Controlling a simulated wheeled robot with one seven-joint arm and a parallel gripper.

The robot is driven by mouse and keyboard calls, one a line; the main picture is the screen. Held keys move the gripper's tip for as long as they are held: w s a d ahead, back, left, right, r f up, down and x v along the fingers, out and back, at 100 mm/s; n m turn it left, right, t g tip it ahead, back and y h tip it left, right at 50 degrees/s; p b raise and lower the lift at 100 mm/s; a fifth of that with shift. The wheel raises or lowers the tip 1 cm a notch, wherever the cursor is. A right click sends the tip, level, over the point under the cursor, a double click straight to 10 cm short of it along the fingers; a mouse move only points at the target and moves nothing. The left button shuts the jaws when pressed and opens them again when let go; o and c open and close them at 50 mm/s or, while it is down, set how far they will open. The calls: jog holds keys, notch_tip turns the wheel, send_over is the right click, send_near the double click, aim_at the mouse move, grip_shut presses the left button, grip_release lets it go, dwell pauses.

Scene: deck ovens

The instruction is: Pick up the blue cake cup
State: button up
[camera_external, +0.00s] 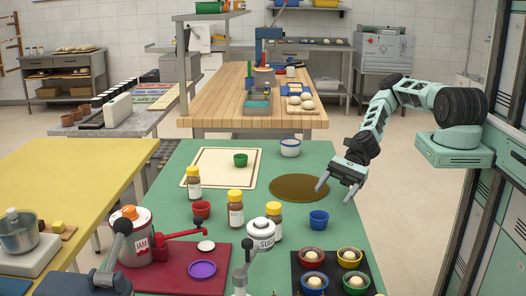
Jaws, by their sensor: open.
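The blue cake cup (319,219) stands upright on the green table (344,232), right of the middle. My gripper (334,194) is open and empty above the table's right side, a little behind and above the blue cup. Its two fingers point to the lower left, and it looks apart from the cup. A red cup (201,209) and a green cup (240,160) stand farther left on the same table.
A brown round mat (299,188) lies behind the cup. Spice jars (235,210), a sugar canister (261,235) and a jam pot (137,240) stand to the left. In front, a dark tray (331,284) holds several filled coloured cups. A white and blue bowl (290,148) stands at the back.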

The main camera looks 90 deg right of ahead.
aim_at(314, 223)
jog(key=x, duration=0.4)
jog(key=shift+w+a+f+p, duration=0.15)
jog(key=shift+w+a+p, duration=0.05)
jog(key=shift+a+p, duration=0.15)
jog(key=shift+s+p+x, duration=0.25)
jog(key=shift+p+x, duration=0.45)
jog(key=shift+x, duration=2)
jog(key=shift+a+f, duration=0.1)
jog(key=shift+a, duration=0.05)
jog(key=shift+c, duration=0.3)
jog(key=c, duration=1)
